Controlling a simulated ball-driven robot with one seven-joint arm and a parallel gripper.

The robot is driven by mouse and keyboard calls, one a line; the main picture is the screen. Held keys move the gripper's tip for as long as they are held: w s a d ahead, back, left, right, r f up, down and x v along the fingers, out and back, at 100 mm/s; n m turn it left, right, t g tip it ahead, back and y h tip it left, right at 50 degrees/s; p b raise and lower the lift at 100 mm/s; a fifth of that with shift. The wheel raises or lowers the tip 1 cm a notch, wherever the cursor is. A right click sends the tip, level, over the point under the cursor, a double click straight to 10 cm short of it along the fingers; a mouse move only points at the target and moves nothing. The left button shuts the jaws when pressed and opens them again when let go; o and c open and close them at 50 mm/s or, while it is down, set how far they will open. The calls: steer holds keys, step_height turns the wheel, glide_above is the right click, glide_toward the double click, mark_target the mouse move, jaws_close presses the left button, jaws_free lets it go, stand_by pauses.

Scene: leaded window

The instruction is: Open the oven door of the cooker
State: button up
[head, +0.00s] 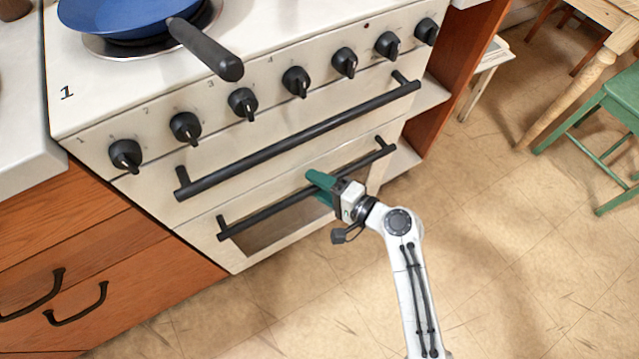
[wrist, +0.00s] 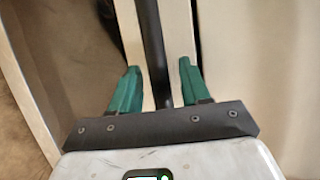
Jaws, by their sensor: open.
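The white cooker (head: 255,60) has two long black bar handles on its front, one above the other. The lower bar handle (head: 260,216) crosses the oven door (head: 236,255), which has a dark glass window (head: 280,226) and looks closed. My gripper (head: 318,186) has green fingers and is at the lower handle, right of its middle. In the wrist view, my gripper (wrist: 159,64) is open, with the dark handle bar (wrist: 153,50) running between its two fingers and a gap on each side. The fingers partly hide the handle in the head view.
The upper bar handle (head: 300,140) sits above, below a row of black knobs (head: 243,102). A blue pan (head: 120,18) stands on the hob, its handle over the front edge. Wooden drawers (head: 80,265) adjoin at left. The floor (head: 520,260) is clear at right, up to a green chair (head: 610,125).

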steer(key=shift+c, duration=0.2)
jaws_close()
stand_by(0.3)
